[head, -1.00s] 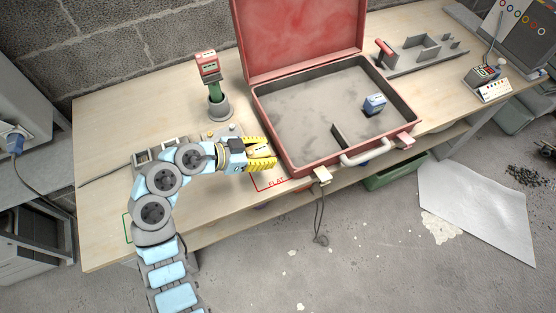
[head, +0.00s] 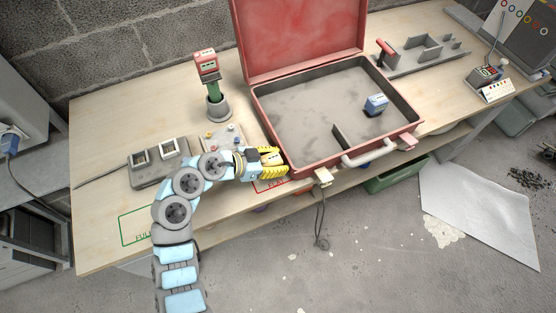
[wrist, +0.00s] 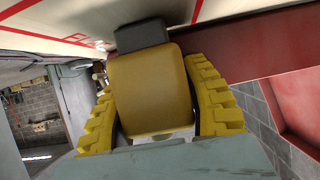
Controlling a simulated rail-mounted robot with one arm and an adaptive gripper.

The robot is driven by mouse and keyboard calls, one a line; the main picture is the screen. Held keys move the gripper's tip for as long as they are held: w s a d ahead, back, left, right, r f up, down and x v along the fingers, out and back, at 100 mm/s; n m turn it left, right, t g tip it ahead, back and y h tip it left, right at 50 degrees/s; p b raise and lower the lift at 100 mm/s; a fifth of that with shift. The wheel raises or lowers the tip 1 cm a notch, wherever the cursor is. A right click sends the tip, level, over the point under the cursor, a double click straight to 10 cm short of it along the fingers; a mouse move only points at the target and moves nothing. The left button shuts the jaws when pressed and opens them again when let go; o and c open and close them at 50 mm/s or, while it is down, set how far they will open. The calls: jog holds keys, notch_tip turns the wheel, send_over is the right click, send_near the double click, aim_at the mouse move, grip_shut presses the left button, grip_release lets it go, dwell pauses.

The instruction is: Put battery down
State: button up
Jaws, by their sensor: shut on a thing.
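My gripper (head: 274,163) has yellow ribbed fingers and is at the front of the bench, just left of the red case. It is shut on a yellow battery (wrist: 150,90) with a dark grey end (wrist: 142,35). In the wrist view the battery sits between both fingers, its grey end close to the pale bench top. I cannot tell whether it touches. A red-outlined area marked FLAT (head: 268,186) lies under and beside my gripper, partly hidden. A green-outlined area marked FULL (head: 140,222) lies at the front left, partly covered by my arm.
The open red case (head: 290,178) stands right of my gripper, with a blue boxed item (head: 376,105) inside. A grey charger-like unit (head: 157,161) and a small panel with knobs (head: 222,138) lie to the left. A red-topped device (head: 207,66) stands in a grey holder behind.

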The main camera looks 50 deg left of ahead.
jog(key=shift+f, duration=0.1)
jog(key=o, duration=1.2)
jog(key=shift+c, duration=0.2)
jog(key=shift+r, duration=0.2)
jog(key=p+v, duration=0.2)
jog(key=v, duration=1)
jog(key=shift+f, duration=0.15)
